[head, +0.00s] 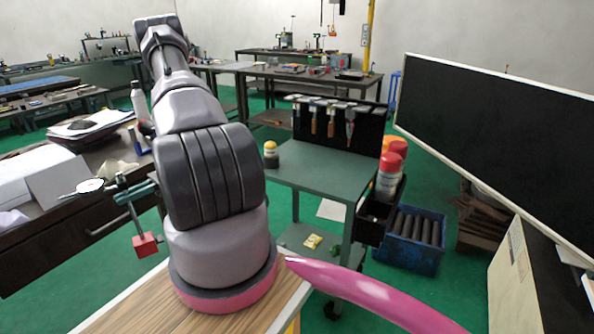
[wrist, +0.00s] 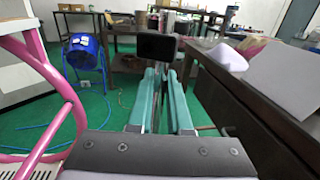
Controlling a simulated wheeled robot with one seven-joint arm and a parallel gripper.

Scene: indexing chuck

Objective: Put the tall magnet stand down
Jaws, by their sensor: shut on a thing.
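The tall magnet stand has a red block base (head: 146,245), a thin dark post and a round white dial gauge (head: 90,185) on a side arm. My gripper (head: 128,192) has teal fingers and is shut on the stand's post, left of my arm. The stand is slightly tilted, and its base hangs in front of the dark bench, with no support visible under it. In the wrist view the teal fingers (wrist: 160,102) are close together, with a dark block (wrist: 157,46) beyond their tips. I cannot tell which part of the stand that is.
The dark bench (head: 60,240) at left carries papers, a box and a white bottle (head: 138,100). A green-topped cart (head: 310,180) stands right of my arm, with a yellow-topped bottle (head: 271,154) and a tool rack. Its front top is clear. A blue crate (head: 408,255) stands on the floor.

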